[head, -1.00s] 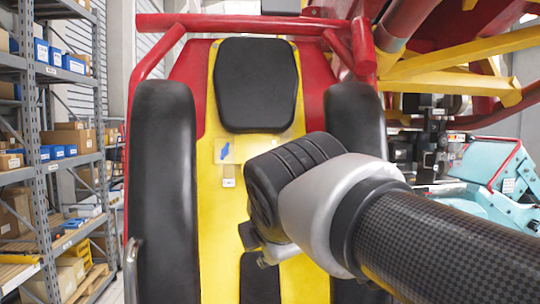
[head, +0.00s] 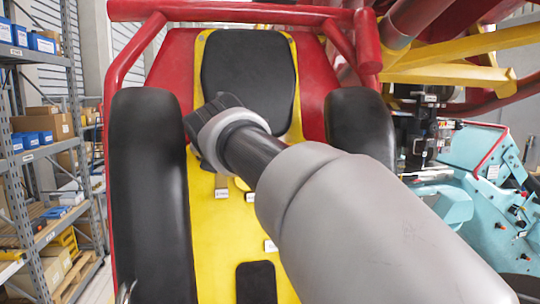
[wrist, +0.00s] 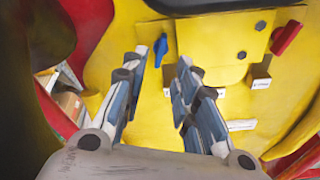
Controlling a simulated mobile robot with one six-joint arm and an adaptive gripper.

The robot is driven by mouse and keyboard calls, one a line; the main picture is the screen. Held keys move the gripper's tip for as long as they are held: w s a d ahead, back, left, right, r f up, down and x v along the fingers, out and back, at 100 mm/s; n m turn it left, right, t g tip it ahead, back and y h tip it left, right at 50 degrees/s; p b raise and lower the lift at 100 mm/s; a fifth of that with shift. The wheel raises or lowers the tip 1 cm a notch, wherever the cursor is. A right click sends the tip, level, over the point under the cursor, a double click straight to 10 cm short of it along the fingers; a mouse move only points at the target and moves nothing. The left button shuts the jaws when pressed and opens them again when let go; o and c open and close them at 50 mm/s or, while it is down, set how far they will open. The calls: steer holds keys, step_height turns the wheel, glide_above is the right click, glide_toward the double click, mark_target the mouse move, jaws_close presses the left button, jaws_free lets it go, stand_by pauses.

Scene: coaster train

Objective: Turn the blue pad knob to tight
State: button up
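The blue pad knob (wrist: 160,49) is a small blue lever on the yellow seat panel (wrist: 215,40). In the wrist view it stands upright, just beyond and between my fingertips, close to the left one. My gripper (wrist: 165,68) is open with nothing between its fingers, and it points at the panel. I cannot tell whether a finger touches the knob. In the head view my wrist and arm (head: 238,135) cover the knob.
A red handle (wrist: 287,37) is at the wrist view's upper right. White labels (wrist: 261,76) sit on the panel. In the head view, black side bolsters (head: 152,190) flank the seat below a black headrest (head: 250,80). Shelves (head: 35,150) stand at left.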

steer(key=p+x, duration=0.1)
steer(key=x, duration=0.6)
steer(key=shift+w+p, duration=0.3)
steer(key=shift+f, duration=0.1)
steer(key=shift+c, duration=0.3)
jaws_close()
